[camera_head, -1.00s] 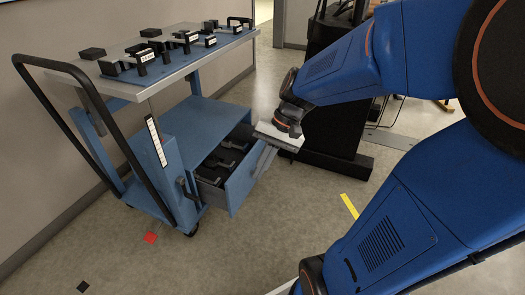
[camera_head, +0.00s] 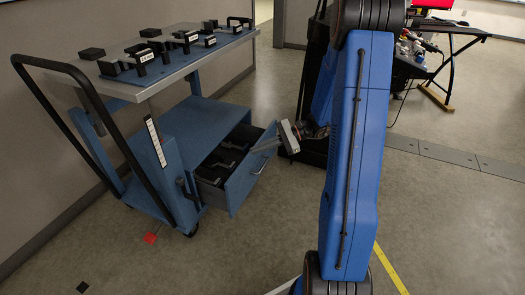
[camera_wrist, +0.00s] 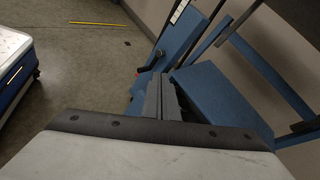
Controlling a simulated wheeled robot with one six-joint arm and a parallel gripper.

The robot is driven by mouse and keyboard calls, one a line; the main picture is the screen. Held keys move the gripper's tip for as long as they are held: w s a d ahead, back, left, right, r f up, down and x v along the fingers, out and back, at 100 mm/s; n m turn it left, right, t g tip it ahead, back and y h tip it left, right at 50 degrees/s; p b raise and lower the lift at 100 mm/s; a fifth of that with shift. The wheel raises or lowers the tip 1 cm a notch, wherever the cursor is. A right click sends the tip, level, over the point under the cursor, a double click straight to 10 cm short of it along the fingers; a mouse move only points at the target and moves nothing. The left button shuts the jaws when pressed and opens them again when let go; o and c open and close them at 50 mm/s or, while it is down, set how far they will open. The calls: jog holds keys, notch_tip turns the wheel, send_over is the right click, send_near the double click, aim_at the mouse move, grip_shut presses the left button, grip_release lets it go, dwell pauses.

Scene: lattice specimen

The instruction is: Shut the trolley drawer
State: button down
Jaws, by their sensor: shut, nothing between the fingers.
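The blue trolley (camera_head: 165,200) stands on the left with its drawer (camera_head: 247,180) pulled open. Several black items lie inside the drawer. A pale bar handle (camera_head: 259,167) is on the drawer front. My gripper (camera_head: 255,149) is shut and empty. Its fingers point left, over or just beside the top of the drawer front near its far end; I cannot tell whether they touch. In the wrist view the shut fingers (camera_wrist: 162,98) appear before blue trolley parts, and I cannot clearly make out the drawer there.
The trolley's grey top (camera_head: 175,68) carries several black blocks and handles on a blue plate. A black push bar (camera_head: 75,90) rises at its left end. A dark cabinet (camera_head: 312,95) stands behind my arm.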

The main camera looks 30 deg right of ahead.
jog(key=w+d+f+m+t+h, duration=0.1)
jog(key=w+d+f+m+t, duration=0.4)
jog(key=d+f, duration=0.45)
jog(key=w+d+f+m+t+h, duration=0.1)
jog(key=w+d+f+m+t, duration=0.3)
jog(key=d+f+m, duration=0.45)
jog(key=w+a+n+t, duration=0.1)
jog(key=w+a+n, duration=0.1)
jog(key=w+a, duration=0.5)
jog(key=shift+w, duration=1.1)
jog(key=shift+f, duration=0.1)
jog(key=x, duration=1.3)
jog(key=shift+w, duration=0.3)
